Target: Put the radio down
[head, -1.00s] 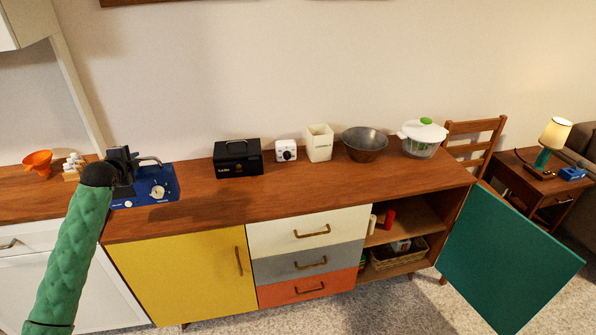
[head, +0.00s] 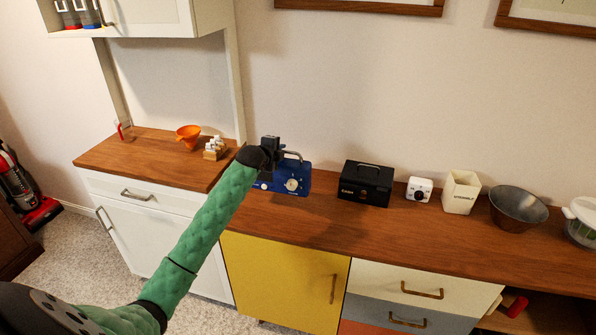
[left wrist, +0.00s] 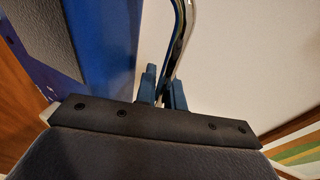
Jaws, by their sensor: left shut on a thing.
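The radio (head: 292,181) is blue with a round pale dial and a metal carry handle on top. It is upright at the left end of the long wooden sideboard top (head: 330,219). I cannot tell whether its base touches the wood. My left gripper (head: 284,152) is shut on the radio's handle. In the left wrist view the fingers (left wrist: 161,88) close around the bent chrome handle (left wrist: 181,40), with the radio's blue body (left wrist: 103,45) to the left. My right gripper is not in view.
A black box (head: 365,184) stands to the right of the radio, then a small white device (head: 419,189), a cream container (head: 461,192) and a metal bowl (head: 518,208). An orange funnel (head: 188,135) and a small bottle rack (head: 215,148) are on the left counter.

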